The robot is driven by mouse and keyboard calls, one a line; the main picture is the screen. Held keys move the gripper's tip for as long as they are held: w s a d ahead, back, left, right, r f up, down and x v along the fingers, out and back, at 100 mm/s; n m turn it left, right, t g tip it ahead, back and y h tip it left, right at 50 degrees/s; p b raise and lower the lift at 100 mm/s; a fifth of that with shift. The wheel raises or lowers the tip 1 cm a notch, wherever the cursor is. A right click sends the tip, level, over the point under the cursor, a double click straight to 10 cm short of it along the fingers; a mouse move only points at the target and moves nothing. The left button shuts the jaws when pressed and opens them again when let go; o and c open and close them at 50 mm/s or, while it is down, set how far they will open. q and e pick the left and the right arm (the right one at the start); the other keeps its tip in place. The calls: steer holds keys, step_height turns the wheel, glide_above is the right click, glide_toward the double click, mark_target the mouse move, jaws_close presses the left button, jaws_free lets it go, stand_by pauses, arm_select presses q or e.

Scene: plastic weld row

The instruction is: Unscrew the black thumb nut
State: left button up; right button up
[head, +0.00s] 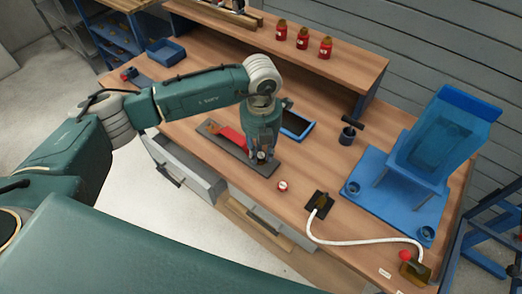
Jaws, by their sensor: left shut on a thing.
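My left gripper (262,157) points down over the right part of a dark flat plate (238,157) on the wooden bench. Its fingers are shut on a small dark thing at the plate, which fits the black thumb nut. The fingers hide most of it, so its threads and seat cannot be seen. A red piece (232,139) lies on the plate just left of the gripper. My right gripper is not in view.
A red-and-white round item (282,186) lies in front of the plate. A blue-framed tray (297,126) is behind the gripper. A blue stand (400,189) and a white hose (350,240) are to the right. Drawers (185,176) stand open below the front edge.

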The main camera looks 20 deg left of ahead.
arm_select(q)
steer(key=n+p, duration=0.1)
steer(key=n, duration=0.5)
steer(key=shift+r, duration=0.1)
steer(key=n+p, duration=0.1)
steer(key=n, duration=0.3)
steer(key=shift+n+p, duration=0.35)
steer(key=shift+n, duration=1.05)
steer(key=o, duration=1)
steer(key=shift+o, duration=0.2)
